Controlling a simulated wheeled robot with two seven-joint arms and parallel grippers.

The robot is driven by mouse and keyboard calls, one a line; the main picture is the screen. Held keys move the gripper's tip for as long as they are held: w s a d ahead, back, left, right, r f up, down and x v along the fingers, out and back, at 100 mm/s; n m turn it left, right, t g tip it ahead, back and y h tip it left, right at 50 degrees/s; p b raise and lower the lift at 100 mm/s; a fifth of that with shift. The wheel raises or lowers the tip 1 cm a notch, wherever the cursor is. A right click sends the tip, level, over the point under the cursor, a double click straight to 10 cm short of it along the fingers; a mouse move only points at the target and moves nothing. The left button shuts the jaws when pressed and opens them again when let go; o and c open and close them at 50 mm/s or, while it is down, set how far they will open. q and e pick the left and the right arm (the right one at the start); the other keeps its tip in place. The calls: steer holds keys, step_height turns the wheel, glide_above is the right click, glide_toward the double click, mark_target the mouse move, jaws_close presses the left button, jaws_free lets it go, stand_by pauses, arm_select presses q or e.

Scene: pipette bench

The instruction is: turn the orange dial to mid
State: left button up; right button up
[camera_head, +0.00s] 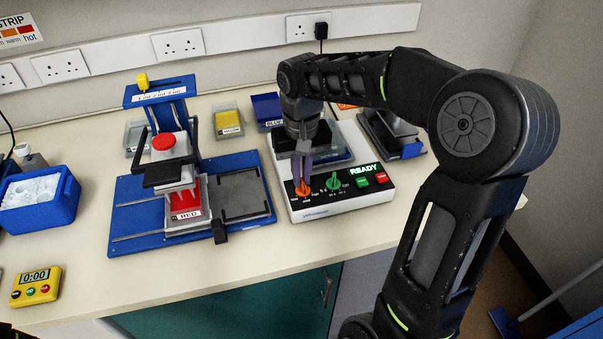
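My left gripper is not in view.
Right of the dials are a green button (362,182) and a red button (380,177). A blue pipetting stand (140,228) stands close on the left. A yellow timer (36,286) and a blue ice box (40,204) are at far left. The front bench strip is clear.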

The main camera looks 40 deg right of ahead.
steer(key=o, duration=0.4)
step_height(320, 180, up, 8)
steer(key=shift+f+b, duration=0.1)
steer(key=shift+b, duration=0.25)
stand_by(0.6)
